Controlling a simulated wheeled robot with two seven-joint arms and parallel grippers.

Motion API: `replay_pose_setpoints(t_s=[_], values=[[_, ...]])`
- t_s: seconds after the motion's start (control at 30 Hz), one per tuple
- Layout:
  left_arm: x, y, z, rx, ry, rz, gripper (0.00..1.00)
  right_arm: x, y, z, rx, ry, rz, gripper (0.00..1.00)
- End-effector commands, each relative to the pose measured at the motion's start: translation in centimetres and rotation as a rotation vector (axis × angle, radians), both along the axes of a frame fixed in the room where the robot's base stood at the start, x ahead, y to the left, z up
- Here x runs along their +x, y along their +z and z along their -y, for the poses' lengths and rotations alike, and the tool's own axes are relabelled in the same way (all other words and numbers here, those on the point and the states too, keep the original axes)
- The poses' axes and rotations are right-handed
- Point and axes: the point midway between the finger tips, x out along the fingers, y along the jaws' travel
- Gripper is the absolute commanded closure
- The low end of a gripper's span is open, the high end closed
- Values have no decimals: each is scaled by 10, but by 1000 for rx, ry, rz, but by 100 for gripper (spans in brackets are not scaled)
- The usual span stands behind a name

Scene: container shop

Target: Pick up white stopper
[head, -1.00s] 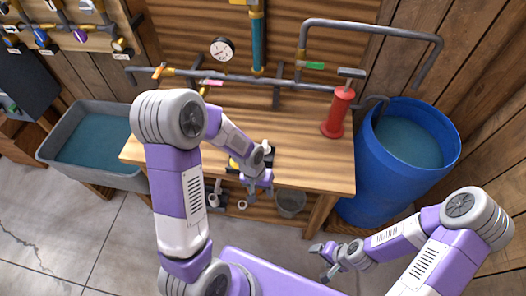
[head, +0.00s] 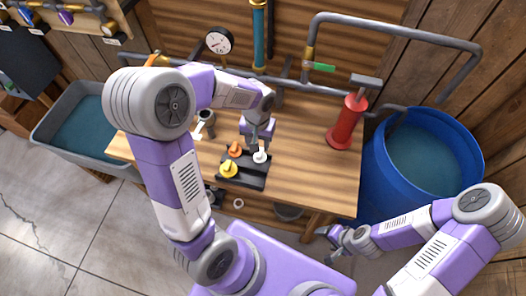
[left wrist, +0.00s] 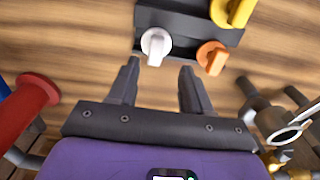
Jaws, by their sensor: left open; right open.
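The white stopper (head: 260,157) stands in the black holder (head: 257,182) on the wooden workbench, near the holder's right side in the head view. An orange stopper (head: 235,150) and a yellow stopper (head: 228,169) stand in the same holder. My left gripper (head: 257,143) is open and empty, just behind and above the white stopper. In the left wrist view the white stopper (left wrist: 156,44) lies just beyond the open fingertips (left wrist: 158,66), roughly centred between them and not gripped. My right gripper (head: 333,243) is open, low in front of the bench's right end.
A red pump cylinder (head: 347,121) stands on the bench (head: 310,180) at the right. A blue barrel (head: 420,165) is beyond it. A grey tub (head: 75,133) is at the left. Pipes (head: 300,86) run along the back. The bench between holder and pump is clear.

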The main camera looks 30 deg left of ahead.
Motion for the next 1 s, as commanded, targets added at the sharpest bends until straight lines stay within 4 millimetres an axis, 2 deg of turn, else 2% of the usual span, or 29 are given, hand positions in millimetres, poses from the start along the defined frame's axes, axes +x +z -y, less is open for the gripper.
replay_pose_setpoints(t_s=[0.33,0.43,0.67,0.9,1.0], values=[[-2,-50,8,0,1,-3,51,0,-17,0,0,0,0,28],[-2,-56,8,0,1,-2,51,0,-19,0,0,0,0,28],[-2,-56,8,-1,1,0,51,0,-18,0,0,0,0,28],[-2,-56,8,-1,1,0,85,0,-18,0,0,0,0,28],[-2,-56,8,-1,0,0,85,0,-18,0,0,0,0,28]])
